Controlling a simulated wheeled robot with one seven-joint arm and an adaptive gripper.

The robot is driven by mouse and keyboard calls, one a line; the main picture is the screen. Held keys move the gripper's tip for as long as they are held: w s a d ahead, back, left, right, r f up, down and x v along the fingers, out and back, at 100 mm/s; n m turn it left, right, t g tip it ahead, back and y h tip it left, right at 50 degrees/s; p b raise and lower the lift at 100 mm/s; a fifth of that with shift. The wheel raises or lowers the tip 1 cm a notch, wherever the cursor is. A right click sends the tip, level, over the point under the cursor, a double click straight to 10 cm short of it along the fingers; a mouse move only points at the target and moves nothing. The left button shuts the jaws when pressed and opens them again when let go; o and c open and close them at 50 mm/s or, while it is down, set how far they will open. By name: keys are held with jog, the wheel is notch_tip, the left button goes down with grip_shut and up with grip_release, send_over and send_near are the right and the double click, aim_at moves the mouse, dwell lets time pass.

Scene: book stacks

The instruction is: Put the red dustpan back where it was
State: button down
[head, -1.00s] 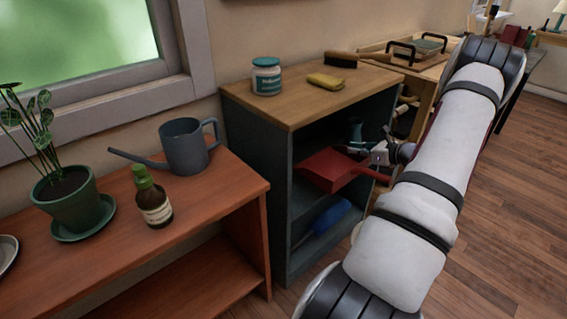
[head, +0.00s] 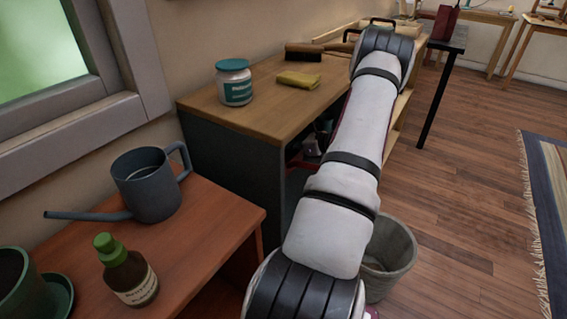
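The red dustpan (head: 302,163) shows only as a thin strip of red in the shaded opening of the dark shelf unit (head: 225,160). My arm hides the rest of it. My gripper (head: 313,147) is a small grey shape in the same opening, close to the red strip and largely covered by my arm. Its fingers cannot be made out, so I cannot tell whether it holds the dustpan's handle.
A jar (head: 234,82), a yellow sponge (head: 298,79) and a brush (head: 303,52) stand on the unit's wooden top. A watering can (head: 150,187) and a bottle (head: 127,272) are on the bench at left. A grey bin (head: 393,262) stands beside my arm. Open floor lies to the right.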

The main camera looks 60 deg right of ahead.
aim_at(290, 156)
jog(key=shift+f+b, duration=0.9)
jog(key=shift+f, duration=1.7)
jog(key=shift+f, duration=0.2)
jog(key=c, duration=1.8)
grip_release()
jog(key=shift+r, duration=0.1)
jog(key=shift+s+r, duration=0.2)
jog(key=shift+s, duration=0.15)
jog(key=p+v, duration=0.3)
jog(key=v, duration=0.7)
jog(key=shift+s, duration=0.15)
jog(key=shift+s+r+p, duration=0.2)
jog(key=shift+s+p, duration=0.15)
jog(key=shift+s, duration=0.1)
